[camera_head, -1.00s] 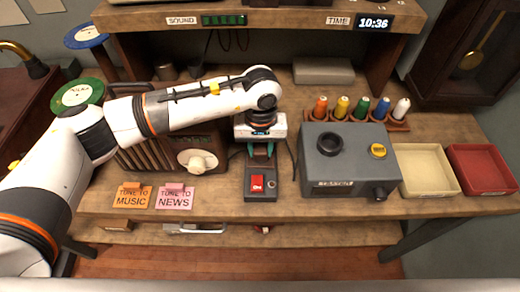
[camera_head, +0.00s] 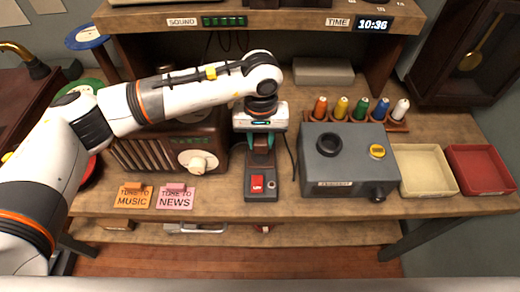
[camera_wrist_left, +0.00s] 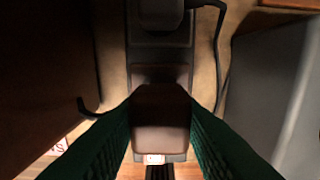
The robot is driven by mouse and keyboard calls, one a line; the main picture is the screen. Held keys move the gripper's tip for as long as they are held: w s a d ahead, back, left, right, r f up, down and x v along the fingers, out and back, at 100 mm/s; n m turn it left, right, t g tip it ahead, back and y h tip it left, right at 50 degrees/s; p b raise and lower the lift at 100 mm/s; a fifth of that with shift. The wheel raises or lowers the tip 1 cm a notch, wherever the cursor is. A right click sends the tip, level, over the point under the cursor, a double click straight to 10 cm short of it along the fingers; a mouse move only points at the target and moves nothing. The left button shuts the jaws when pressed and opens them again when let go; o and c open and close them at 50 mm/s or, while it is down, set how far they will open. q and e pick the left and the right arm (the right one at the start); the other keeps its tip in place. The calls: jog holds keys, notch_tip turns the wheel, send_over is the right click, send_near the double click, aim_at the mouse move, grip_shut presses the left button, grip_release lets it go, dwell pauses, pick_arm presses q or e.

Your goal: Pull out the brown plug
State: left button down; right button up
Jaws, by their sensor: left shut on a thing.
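My left gripper (camera_head: 261,144) hangs over the dark power strip (camera_head: 259,195) in the middle of the table. Its two green fingers are shut on the brown plug (camera_wrist_left: 160,118), which sits between them in the left wrist view. In the head view the plug shows as a brown block (camera_head: 261,157) below the gripper. I cannot tell whether its prongs are clear of the socket. The strip has a lit red switch (camera_head: 257,184) at its near end. A black plug (camera_wrist_left: 160,12) with a cord sits farther along the strip in the wrist view. My right gripper is out of view.
A brown radio (camera_head: 150,153) stands left of the strip, close by. A grey box (camera_head: 340,170) stands to the right. Colored spools (camera_head: 362,108), a cream tray (camera_head: 424,188) and a red tray (camera_head: 490,190) lie farther right. The shelf (camera_head: 255,20) crosses behind.

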pick_arm(q)
jog(key=shift+r, duration=1.2)
